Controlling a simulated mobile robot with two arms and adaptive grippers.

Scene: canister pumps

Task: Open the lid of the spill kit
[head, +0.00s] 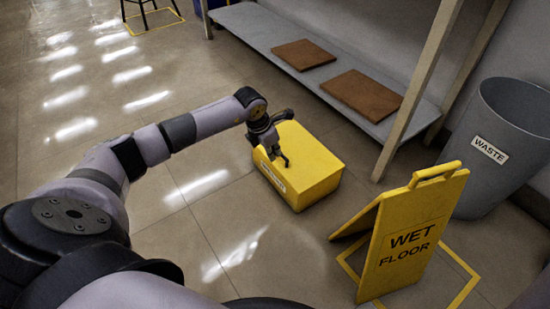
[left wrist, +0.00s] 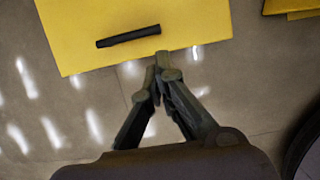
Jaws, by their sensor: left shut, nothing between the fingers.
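The spill kit is a yellow box (head: 315,165) with a white label on its front side, standing on the floor. Its lid looks closed in the head view. In the left wrist view the yellow top (left wrist: 190,22) shows with a dark bar-like handle (left wrist: 128,36) near its edge. My left gripper (head: 285,162) is shut and empty, in front of the box's label side and partly covering it. In the left wrist view its fingertips (left wrist: 160,64) are close to the box edge, just below the handle's right end. I cannot tell whether they touch it.
A yellow wet floor sign (head: 405,240) stands right of the box. A grey waste bin (head: 500,150) is behind it. A low shelf (head: 262,30) with two brown boards runs behind the box. The floor to the left is clear.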

